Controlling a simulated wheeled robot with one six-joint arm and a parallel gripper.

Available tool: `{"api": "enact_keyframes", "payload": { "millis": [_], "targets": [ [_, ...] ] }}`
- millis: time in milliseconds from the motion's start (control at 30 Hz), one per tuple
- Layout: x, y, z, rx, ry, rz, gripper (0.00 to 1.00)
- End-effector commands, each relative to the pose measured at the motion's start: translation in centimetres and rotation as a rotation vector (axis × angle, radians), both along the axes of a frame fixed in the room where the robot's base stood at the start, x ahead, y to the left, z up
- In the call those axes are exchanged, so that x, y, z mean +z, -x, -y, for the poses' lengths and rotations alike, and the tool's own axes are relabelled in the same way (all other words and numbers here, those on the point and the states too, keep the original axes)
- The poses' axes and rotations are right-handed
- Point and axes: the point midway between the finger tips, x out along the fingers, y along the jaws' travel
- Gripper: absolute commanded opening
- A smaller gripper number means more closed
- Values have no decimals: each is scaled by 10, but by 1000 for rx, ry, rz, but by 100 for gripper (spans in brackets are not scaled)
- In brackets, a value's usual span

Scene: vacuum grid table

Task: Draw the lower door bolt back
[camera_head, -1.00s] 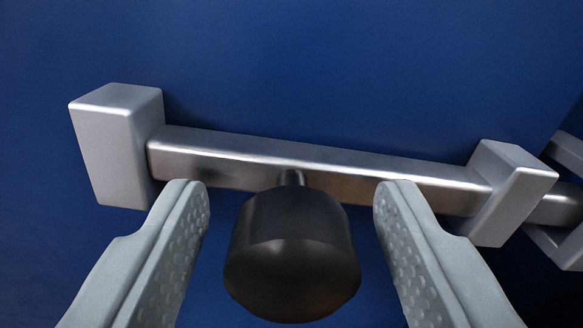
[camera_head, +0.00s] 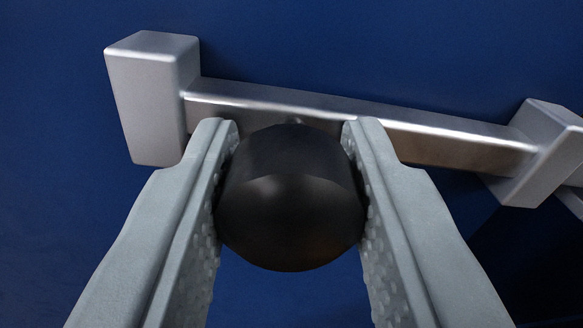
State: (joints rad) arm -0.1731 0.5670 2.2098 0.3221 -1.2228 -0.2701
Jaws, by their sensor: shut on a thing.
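The bolt bar (camera_head: 440,142) is a bright metal bar running across the blue door (camera_head: 380,50), tilted slightly down to the right. A black knob (camera_head: 290,200) stands out from the bar near its middle. My gripper (camera_head: 290,150) is shut on the knob, one pale grey finger on each side, with the fingertips close to the bar. The knob's stem is mostly hidden behind the knob. The bar's right end passes into a block and its far tip is not clearly seen.
A metal block (camera_head: 150,100) stands at the bar's left end, with a small gap or contact I cannot tell. A metal guide block (camera_head: 548,150) holds the bar at the right. Part of another metal piece shows at the right edge, beside a dark area.

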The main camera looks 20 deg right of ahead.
Motion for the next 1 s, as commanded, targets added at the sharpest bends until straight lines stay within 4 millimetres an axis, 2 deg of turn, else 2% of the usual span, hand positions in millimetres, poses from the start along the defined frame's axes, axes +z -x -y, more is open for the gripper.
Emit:
{"api": "enact_keyframes", "payload": {
  "millis": [100, 200, 467, 500, 600, 1000],
  "targets": [
    [1, -3, -19, 3, -1, 2, 0],
    [1, -3, -27, 1, 0, 1, 0],
    [1, -4, -29, 2, 0, 2, 0],
    [1, -4, -29, 2, 0, 2, 32],
    [1, -4, -29, 2, 0, 2, 52],
    [0, 2, -29, 1, 0, 1, 52]
  ]
}}
